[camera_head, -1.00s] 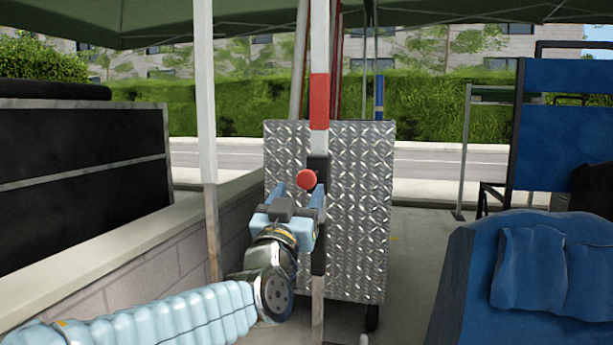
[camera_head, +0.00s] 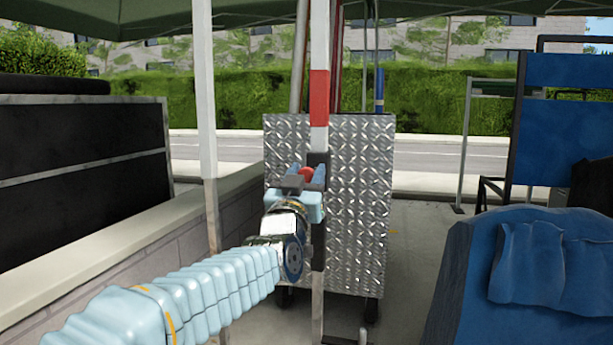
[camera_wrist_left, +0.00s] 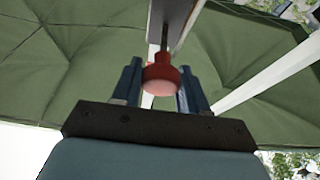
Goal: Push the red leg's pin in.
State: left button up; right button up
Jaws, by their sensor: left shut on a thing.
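The red leg (camera_head: 319,98) is a white upright pole with a red band, standing in front of a metal cart. A dark bracket on it carries the pin, whose round red knob (camera_head: 306,173) faces me. My left gripper (camera_head: 308,178) is at the knob, one blue finger on each side, and is shut on it. In the left wrist view the red knob (camera_wrist_left: 161,80) sits between the fingers, with a thin shaft running from it to the pole. The fingers partly hide the knob in the head view. My right gripper is out of view.
A second white pole (camera_head: 206,110) stands to the left, near a low wall (camera_head: 150,240). The diamond-plate cart (camera_head: 360,210) stands close behind the red leg. A blue padded chair (camera_head: 470,270) is at the right. A green canopy is overhead.

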pick_arm(q)
grip_shut()
jog(key=w, duration=0.2)
jog(key=w+d+p, duration=0.1)
jog(key=w, duration=0.1)
jog(key=shift+w+d, duration=0.1)
jog(key=shift+w, duration=0.15)
jog(key=shift+r, duration=0.15)
jog(key=o, duration=0.6)
grip_release()
jog(key=shift+c, duration=0.2)
jog(key=o, duration=0.3)
jog(key=shift+w, duration=0.1)
jog(key=shift+o, duration=0.2)
jog(key=shift+f, duration=0.2)
